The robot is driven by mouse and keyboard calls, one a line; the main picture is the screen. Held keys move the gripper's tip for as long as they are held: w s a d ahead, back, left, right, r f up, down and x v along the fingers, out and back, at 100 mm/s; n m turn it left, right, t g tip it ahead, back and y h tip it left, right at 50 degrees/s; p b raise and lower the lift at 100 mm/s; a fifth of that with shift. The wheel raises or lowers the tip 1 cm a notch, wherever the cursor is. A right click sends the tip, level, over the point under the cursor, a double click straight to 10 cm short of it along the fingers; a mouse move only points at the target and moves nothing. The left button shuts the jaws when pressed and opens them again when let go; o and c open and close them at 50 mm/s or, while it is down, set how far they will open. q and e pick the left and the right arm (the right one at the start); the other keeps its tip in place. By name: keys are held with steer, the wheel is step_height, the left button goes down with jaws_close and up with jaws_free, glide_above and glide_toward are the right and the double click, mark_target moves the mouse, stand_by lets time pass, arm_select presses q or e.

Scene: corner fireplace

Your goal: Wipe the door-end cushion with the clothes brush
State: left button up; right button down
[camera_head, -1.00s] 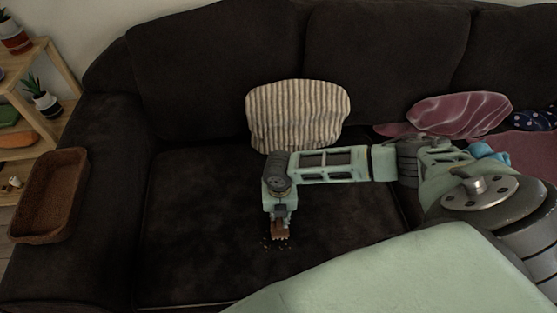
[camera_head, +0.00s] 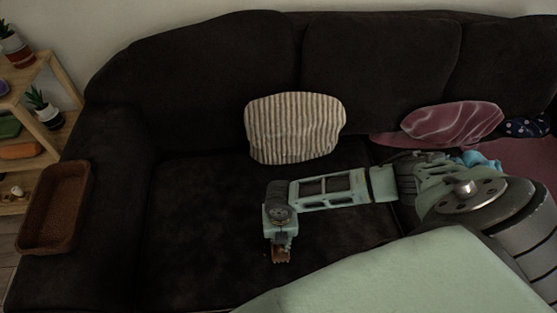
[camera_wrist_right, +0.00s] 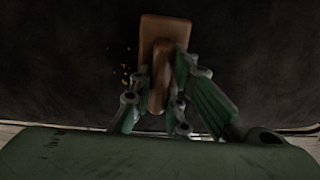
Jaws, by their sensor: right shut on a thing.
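The door-end cushion is, as far as I can tell, the dark seat cushion (camera_head: 190,225) at the left end of the sofa. My right gripper (camera_head: 280,245) is over its front middle, pointing down. It is shut on the brown clothes brush (camera_head: 281,256). In the right wrist view the brush (camera_wrist_right: 165,35) shows its wooden back and handle between the fingers (camera_wrist_right: 160,85). Its bristles are hidden, so I cannot tell if they touch the cushion. A few pale crumbs (camera_wrist_right: 126,76) lie on the cushion to the left of the brush. My left gripper is not in view.
A striped pillow (camera_head: 293,128) leans on the backrest. A brown basket (camera_head: 56,208) sits on the left armrest. A pink pillow (camera_head: 452,123) and a blue cloth (camera_head: 480,160) lie to the right. A wooden shelf (camera_head: 50,85) stands at the far left.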

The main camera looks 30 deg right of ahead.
mark_target(282, 250)
steer(key=shift+s+a+p, duration=0.3)
steer(key=shift+s, duration=0.5)
steer(key=shift+s+a+r+p, duration=0.1)
steer(key=shift+s+a+p, duration=0.2)
steer(key=shift+s+p, duration=0.25)
steer(key=shift+s+a+r+p, duration=0.1)
steer(key=shift+s+a+p, duration=0.15)
steer(key=shift+s+p, duration=0.25)
steer(key=shift+s+a, duration=0.15)
steer(key=shift+s, duration=0.1)
step_height(282, 250, up, 6)
steer(key=p, duration=0.6)
step_height(282, 250, up, 3)
steer(key=p, duration=0.3)
steer(key=shift+p, duration=0.35)
